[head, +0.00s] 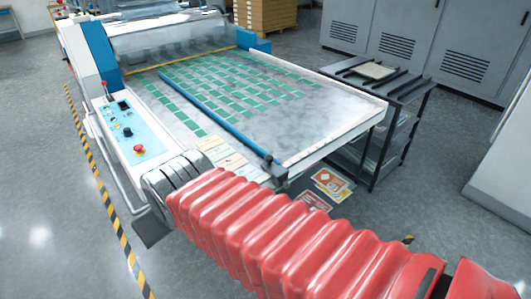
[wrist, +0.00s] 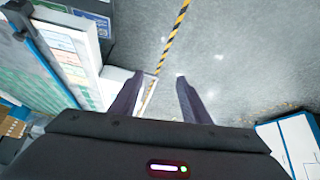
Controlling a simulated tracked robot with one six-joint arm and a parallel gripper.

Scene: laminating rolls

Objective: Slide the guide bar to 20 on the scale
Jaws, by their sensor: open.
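The blue guide bar (head: 215,114) lies lengthwise across the grey feed table (head: 325,105) of the laminating machine. A dark block (head: 272,168) sits at its near end, by the table's front edge. Scale numbers cannot be read. In the wrist view, a blue bar (wrist: 52,72) that looks like the guide bar shows at upper left. My gripper (wrist: 158,77) is open and empty, its two dark fingers apart over the floor beside the machine. In the head view my red-sleeved arm reaches across the front to the control panel's near end; the fingertips cannot be made out there.
A control panel (head: 128,130) with a red button (head: 139,150) lines the table's left side. Green cards (head: 240,85) cover much of the table. A dark rack (head: 385,110) stands at right. Black-yellow tape (head: 105,195) marks open floor at left.

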